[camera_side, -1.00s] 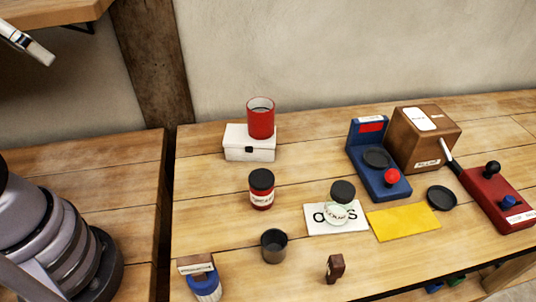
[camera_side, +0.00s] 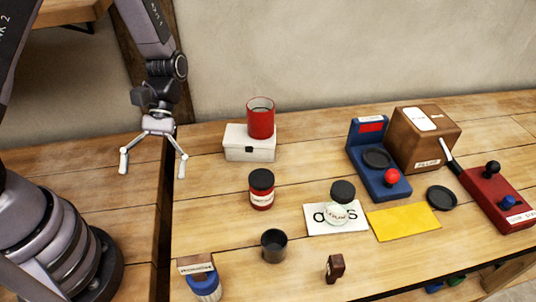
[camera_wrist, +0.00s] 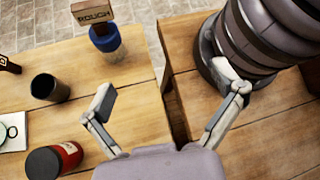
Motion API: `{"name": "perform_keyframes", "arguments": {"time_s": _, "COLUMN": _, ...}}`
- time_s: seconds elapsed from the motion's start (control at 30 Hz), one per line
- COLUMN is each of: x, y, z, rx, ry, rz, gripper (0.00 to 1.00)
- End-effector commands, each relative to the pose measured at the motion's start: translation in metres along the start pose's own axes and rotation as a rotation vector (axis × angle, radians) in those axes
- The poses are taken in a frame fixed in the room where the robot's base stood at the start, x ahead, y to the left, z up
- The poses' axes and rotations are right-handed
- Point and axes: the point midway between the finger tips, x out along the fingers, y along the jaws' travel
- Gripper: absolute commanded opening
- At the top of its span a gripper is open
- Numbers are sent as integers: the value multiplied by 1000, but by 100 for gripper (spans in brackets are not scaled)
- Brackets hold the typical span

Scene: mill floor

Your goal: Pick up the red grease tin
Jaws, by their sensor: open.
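The red grease tin could be the red jar with a black lid and white label (camera_side: 262,190), standing upright mid-left on the bench, or the open red cylinder (camera_side: 261,119) on top of a white box; the labels are too small to settle it. The red jar also shows at the lower left of the wrist view (camera_wrist: 70,154). My gripper (camera_side: 153,174) is open and empty, pointing down left of the bench's left part, apart from both red things. In the wrist view its fingers (camera_wrist: 170,112) are spread over the gap between two benches.
A white box (camera_side: 249,149) bears the red cylinder. A dark cup (camera_side: 273,246), a blue jar with a wooden block (camera_side: 205,286) and a small brown block (camera_side: 335,268) stand in front. A green-white jar (camera_side: 341,211) stands right, near a yellow sheet (camera_side: 403,221).

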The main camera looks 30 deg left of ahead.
Motion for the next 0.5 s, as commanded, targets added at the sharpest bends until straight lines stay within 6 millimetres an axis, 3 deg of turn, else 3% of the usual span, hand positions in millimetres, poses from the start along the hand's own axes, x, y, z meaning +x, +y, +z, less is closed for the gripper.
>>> {"name": "perform_keyframes", "arguments": {"time_s": 0.1, "x": 45, "y": 10, "z": -16, "rx": -168, "ry": -186, "rz": -66, "gripper": 93}}
{"name": "perform_keyframes", "arguments": {"time_s": 0.2, "x": 76, "y": 21, "z": -23, "rx": -286, "ry": -398, "rz": -47, "gripper": 93}}
{"name": "perform_keyframes", "arguments": {"time_s": 0.27, "x": 87, "y": 34, "z": -25, "rx": -329, "ry": -567, "rz": 45, "gripper": 93}}
{"name": "perform_keyframes", "arguments": {"time_s": 0.37, "x": 82, "y": 64, "z": -39, "rx": -341, "ry": -819, "rz": 350, "gripper": 93}}
{"name": "perform_keyframes", "arguments": {"time_s": 0.5, "x": 56, "y": 95, "z": -84, "rx": -328, "ry": -943, "rz": 866, "gripper": 93}}
